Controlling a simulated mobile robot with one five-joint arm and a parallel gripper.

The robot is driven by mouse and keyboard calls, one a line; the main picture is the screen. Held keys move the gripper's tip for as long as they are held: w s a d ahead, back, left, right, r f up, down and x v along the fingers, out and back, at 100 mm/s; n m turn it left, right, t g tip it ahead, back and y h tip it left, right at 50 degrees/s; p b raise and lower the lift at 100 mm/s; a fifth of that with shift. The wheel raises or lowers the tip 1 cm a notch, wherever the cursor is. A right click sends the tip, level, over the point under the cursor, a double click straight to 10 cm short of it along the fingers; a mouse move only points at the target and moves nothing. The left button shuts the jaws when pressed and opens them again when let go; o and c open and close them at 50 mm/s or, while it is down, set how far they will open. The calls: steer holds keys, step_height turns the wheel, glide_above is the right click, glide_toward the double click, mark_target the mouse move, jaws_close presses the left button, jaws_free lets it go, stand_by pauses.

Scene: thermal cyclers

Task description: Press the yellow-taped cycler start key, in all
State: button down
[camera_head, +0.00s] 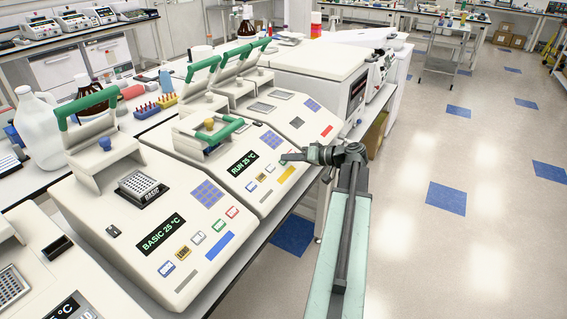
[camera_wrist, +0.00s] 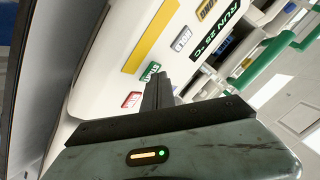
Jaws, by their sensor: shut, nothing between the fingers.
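The yellow-taped cycler (camera_head: 240,160) is the middle one of the near row, with a yellow strip (camera_head: 287,176) on its sloped front. Its display (camera_head: 243,163) reads "RUN 25 °C". In the wrist view the same yellow strip (camera_wrist: 150,38) is at the upper left. The green-framed start key (camera_wrist: 150,72) shows just beside the fingertips, and a red-framed key (camera_wrist: 132,99) lies below it. My gripper (camera_head: 286,157) is shut and empty, low over the key row. It also shows in the wrist view (camera_wrist: 158,78). Whether the tips touch the start key, I cannot tell.
A blue-taped cycler (camera_head: 150,220) with an open lid and display "BASIC 25 °C" stands nearer. A red-taped cycler (camera_head: 290,115) stands beyond. Bottles and a jug (camera_head: 42,125) stand behind on the bench. The floor (camera_head: 450,240) to the right is clear.

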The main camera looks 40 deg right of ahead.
steer(key=shift+r, duration=0.1)
steer(key=shift+s+r+p, duration=0.3)
steer(key=shift+r+p, duration=0.3)
steer(key=shift+p, duration=0.1)
steer(key=r+p, duration=0.1)
steer(key=s+r+p, duration=0.1)
steer(key=r+p, duration=0.1)
steer(key=s+r+p, duration=0.1)
steer(key=shift+d+r, duration=0.25)
steer(key=shift+d, duration=0.05)
stand_by(0.8)
